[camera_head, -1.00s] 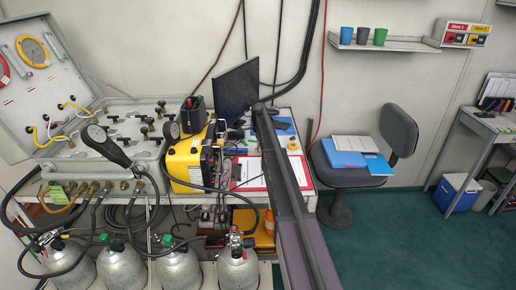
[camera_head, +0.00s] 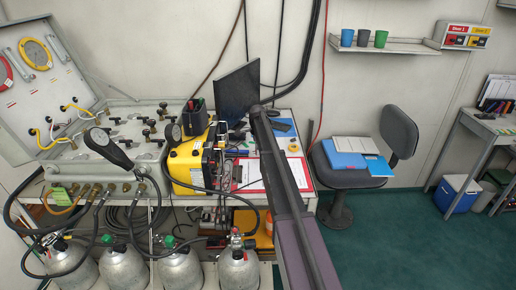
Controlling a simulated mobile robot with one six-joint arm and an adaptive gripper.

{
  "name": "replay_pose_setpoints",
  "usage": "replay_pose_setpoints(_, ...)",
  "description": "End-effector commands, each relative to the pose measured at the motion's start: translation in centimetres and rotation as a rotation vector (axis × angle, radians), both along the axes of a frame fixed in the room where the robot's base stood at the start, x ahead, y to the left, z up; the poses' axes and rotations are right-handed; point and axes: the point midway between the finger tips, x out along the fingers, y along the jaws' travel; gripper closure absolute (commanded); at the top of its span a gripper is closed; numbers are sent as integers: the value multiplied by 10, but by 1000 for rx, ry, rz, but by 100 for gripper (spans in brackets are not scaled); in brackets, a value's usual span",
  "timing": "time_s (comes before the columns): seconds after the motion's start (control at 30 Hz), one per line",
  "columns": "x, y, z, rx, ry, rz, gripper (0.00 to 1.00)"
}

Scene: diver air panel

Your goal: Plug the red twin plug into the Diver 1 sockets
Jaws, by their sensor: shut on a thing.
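A small box with a red label reading Diver 1 and a yellow label beside it, the Diver panel (camera_head: 466,36), is at the upper right, at the right end of the wall shelf. The red label is on its left half, with small dark and red details below it, too small to make out as sockets. I cannot make out the red twin plug. My arm rises from the bottom middle and points away from me, over the bench. My gripper cannot be made out beyond the arm's far end, so its hold is hidden.
The wall shelf (camera_head: 385,47) holds several cups. A chair (camera_head: 350,172) with papers stands below it. The bench at left bears a monitor (camera_head: 238,90), a yellow unit (camera_head: 188,167) and an open gauge case (camera_head: 40,85). Grey cylinders (camera_head: 180,268) stand below. Green floor is open at right.

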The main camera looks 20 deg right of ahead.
Motion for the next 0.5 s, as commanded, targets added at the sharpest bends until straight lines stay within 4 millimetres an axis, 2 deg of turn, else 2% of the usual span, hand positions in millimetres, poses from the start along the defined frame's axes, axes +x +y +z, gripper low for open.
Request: replay_pose_setpoints(0.5,-26,24,17,0,1,-13,100)
